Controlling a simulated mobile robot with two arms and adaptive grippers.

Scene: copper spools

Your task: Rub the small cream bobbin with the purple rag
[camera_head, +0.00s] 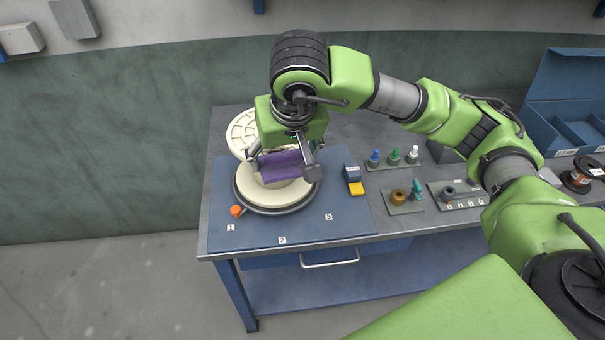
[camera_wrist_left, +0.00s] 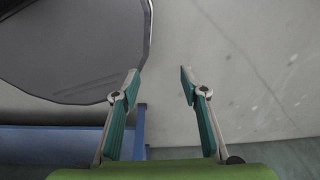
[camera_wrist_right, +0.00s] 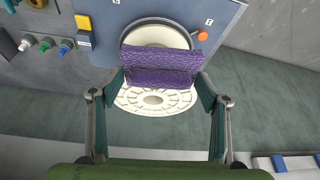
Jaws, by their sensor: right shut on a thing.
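The purple rag (camera_head: 282,166) is held in my right gripper (camera_head: 283,160). In the right wrist view the folded rag (camera_wrist_right: 160,66) spans between the two fingers. It lies over the middle of the cream bobbin (camera_head: 262,194), which sits on a dark round base on the blue mat. A spoked cream disc (camera_head: 240,128) shows behind the rag, and also in the right wrist view (camera_wrist_right: 152,101). The rag and gripper hide where it joins the bobbin, and whether the rag touches it I cannot tell. My left gripper (camera_wrist_left: 158,80) is open and empty, away from the bench.
The blue mat (camera_head: 345,225) has numbered spots and an orange knob (camera_head: 237,211). A blue and yellow block (camera_head: 354,180) is close on the right. Bottles (camera_head: 393,157), small parts on plates (camera_head: 405,204) and a blue case (camera_head: 565,110) stand farther right. The mat's front is clear.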

